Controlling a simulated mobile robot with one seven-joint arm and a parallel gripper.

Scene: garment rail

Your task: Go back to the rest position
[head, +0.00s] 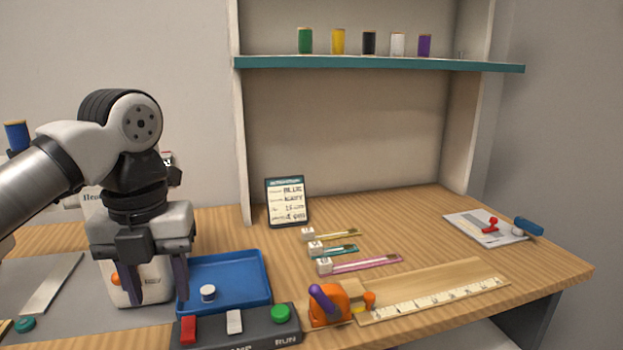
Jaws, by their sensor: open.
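My gripper (159,284) hangs pointing down at the left of the head view, its two dark fingers apart with nothing seen between them. It is in front of a white sewing machine (125,288), which it partly hides, and left of a blue tray (225,268). A small white and blue bobbin (208,293) lies in the tray. No mark of a rest position shows.
A control box (254,332) with red, white and green buttons stands at the front. An orange tool (328,305), a ruler board (440,292) and several narrow cases (360,262) lie to the right. A shelf (380,63) carries several thread spools. The right of the table has free room.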

